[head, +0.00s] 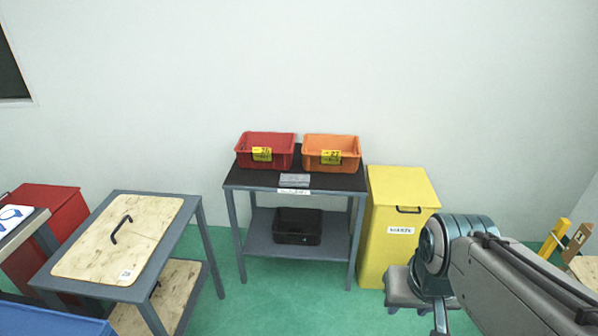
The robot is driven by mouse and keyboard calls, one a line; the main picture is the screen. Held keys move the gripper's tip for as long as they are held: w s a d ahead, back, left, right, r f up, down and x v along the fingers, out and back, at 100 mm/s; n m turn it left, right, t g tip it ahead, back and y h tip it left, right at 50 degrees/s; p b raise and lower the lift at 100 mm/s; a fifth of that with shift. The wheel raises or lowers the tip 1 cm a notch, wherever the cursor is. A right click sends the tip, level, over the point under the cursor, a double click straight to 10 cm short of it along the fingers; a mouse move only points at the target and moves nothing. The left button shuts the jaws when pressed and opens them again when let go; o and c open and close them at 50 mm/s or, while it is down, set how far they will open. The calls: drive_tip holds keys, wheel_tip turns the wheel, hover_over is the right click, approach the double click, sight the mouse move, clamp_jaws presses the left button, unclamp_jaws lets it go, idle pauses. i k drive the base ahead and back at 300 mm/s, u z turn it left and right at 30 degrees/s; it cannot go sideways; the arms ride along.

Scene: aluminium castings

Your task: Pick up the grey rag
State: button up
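A small, flat grey piece that looks like the grey rag (295,180) lies on the black top of a grey-legged table (240,181), near its front edge. It lies in front of the red and orange bins. My arm comes in from the lower right, and its end hangs in front of the yellow waste bin, to the right of the table and well apart from the rag. The grey parts at the arm's end, which may belong to my gripper (408,290), are partly hidden by the joint. Its fingers cannot be made out.
A red bin (265,150) and an orange bin (331,152) stand behind the rag. A black box (297,226) sits on the lower shelf. A yellow waste bin (398,190) stands right of the table, a wooden-topped table (110,245) left. Green floor lies between.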

sight(286, 181)
drive_tip(key=u, duration=0.3)
drive_tip(key=i, duration=0.4)
drive_tip(key=u, duration=0.75)
drive_tip(key=i, duration=0.95)
drive_tip(key=z, duration=0.35)
drive_tip(key=i, duration=0.95)
drive_tip(key=z, duration=0.7)
